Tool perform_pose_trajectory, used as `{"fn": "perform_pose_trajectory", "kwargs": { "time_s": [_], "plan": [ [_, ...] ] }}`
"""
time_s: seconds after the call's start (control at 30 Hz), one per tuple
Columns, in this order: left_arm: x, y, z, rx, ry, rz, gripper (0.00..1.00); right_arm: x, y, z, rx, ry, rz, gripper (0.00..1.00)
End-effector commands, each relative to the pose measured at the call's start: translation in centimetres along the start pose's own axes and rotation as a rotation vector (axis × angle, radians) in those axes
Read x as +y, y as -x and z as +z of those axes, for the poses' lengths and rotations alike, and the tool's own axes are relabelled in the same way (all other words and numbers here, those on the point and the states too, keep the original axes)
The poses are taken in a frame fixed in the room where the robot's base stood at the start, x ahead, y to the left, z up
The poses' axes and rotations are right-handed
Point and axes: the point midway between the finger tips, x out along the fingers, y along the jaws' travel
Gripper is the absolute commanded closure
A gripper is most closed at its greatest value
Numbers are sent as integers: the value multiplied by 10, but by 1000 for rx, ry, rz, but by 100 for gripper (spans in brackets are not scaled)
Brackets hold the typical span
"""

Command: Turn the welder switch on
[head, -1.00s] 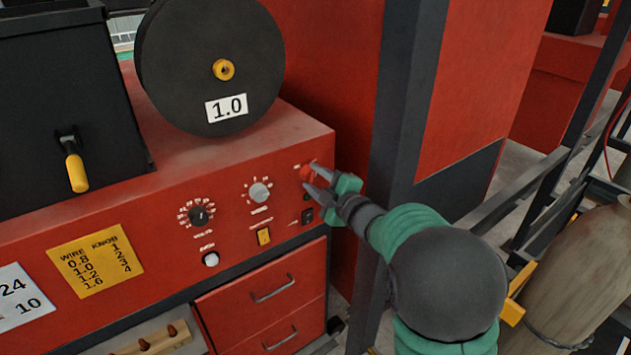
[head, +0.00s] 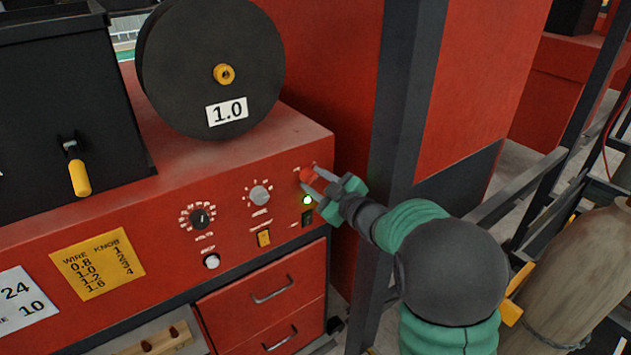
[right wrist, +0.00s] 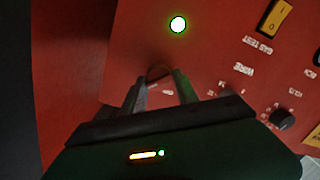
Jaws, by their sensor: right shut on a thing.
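The red welder switch (head: 306,174) is a small rotary knob at the upper right of the welder's red front panel (head: 120,225). My right gripper (head: 315,184) comes in from the right and is shut on this switch, one finger on each side. In the right wrist view the fingers (right wrist: 160,88) reach to the panel, and most of the switch is hidden between them. A green lamp (head: 307,200) just below the switch is lit; it also glows in the right wrist view (right wrist: 178,25). My left gripper is not in view.
Left of the switch are a grey knob (head: 260,195), a black knob (head: 200,218) and a yellow rocker (head: 264,238). A black spool (head: 190,75) stands on top. A dark post (head: 405,100) rises close behind my right arm. A gas cylinder (head: 575,270) stands at the right.

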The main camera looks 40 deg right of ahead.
Motion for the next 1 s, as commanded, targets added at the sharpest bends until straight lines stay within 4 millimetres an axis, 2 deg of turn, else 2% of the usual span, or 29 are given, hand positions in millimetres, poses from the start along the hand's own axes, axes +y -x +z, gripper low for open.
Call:
{"fn": "perform_pose_trajectory", "kwargs": {
  "time_s": [0.3, 0.33, 0.47, 0.83, 0.93, 1.0],
  "plan": [
    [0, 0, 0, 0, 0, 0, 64, 1, 0, -2, 4, -2, 2, 100],
    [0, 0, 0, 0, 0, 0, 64, 1, 0, -2, 4, -2, 3, 63],
    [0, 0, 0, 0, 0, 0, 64, 1, 0, -2, 3, -1, 2, 46],
    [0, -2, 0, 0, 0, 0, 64, 1, 5, 0, 3, -1, 3, 44],
    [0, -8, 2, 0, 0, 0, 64, 1, 19, 1, 3, 0, 5, 44],
    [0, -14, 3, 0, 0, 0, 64, 0, 36, 2, 3, -1, 7, 44]
  ]
}}
